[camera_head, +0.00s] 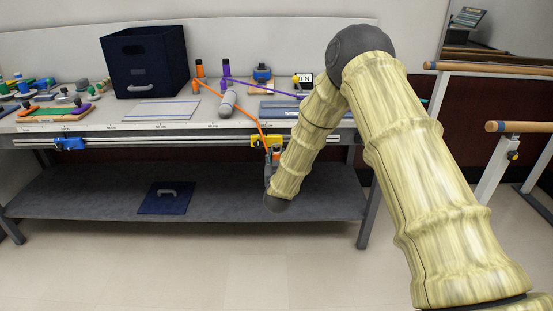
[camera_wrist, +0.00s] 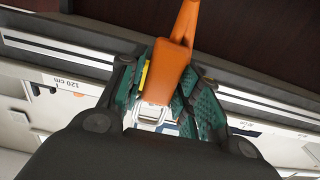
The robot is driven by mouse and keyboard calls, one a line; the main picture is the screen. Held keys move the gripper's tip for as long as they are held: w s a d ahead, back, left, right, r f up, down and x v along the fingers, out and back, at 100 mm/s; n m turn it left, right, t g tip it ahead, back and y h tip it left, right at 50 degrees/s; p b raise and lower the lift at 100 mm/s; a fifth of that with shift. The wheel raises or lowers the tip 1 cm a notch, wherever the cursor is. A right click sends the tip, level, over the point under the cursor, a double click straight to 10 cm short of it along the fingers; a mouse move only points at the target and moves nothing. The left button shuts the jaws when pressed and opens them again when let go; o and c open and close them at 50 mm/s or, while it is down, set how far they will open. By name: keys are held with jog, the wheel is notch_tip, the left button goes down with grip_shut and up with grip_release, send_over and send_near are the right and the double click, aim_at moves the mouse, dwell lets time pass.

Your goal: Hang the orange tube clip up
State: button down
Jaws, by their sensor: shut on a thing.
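An orange tube clip (camera_wrist: 170,70) sits between the green-padded fingers of my gripper (camera_wrist: 165,95) in the wrist view. My gripper is shut on it. In the head view my gripper (camera_head: 271,160) is at the table's front edge, just below a yellow holder (camera_head: 261,140) on the front rail (camera_head: 200,140). An orange tube (camera_head: 245,108) runs from an orange-handled piece (camera_head: 199,72) on the table down toward my gripper. My arm and the gripper hide much of the clip. I cannot tell whether the clip touches the rail.
A blue clamp (camera_head: 70,144) sits on the rail at left. A dark blue bin (camera_head: 145,62), a grey cylinder (camera_head: 228,102) and a purple handle (camera_head: 226,69) stand on the table. A blue panel (camera_head: 165,198) lies on the lower shelf. Wooden parallel bars (camera_head: 490,68) stand at right.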

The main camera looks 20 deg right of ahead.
jog(key=shift+w+d, duration=0.1)
jog(key=shift+w, duration=0.2)
jog(key=shift+x, duration=0.9)
jog(key=shift+f, duration=0.1)
jog(key=shift+w+f, duration=0.15)
jog(key=shift+f, duration=0.05)
dwell(0.3)
jog(key=shift+w+d+f+b, duration=0.2)
jog(key=shift+w+b, duration=0.1)
jog(key=shift+b, duration=0.1)
jog(key=shift+w+r, duration=0.15)
jog(key=shift+r, duration=0.1)
dwell(0.5)
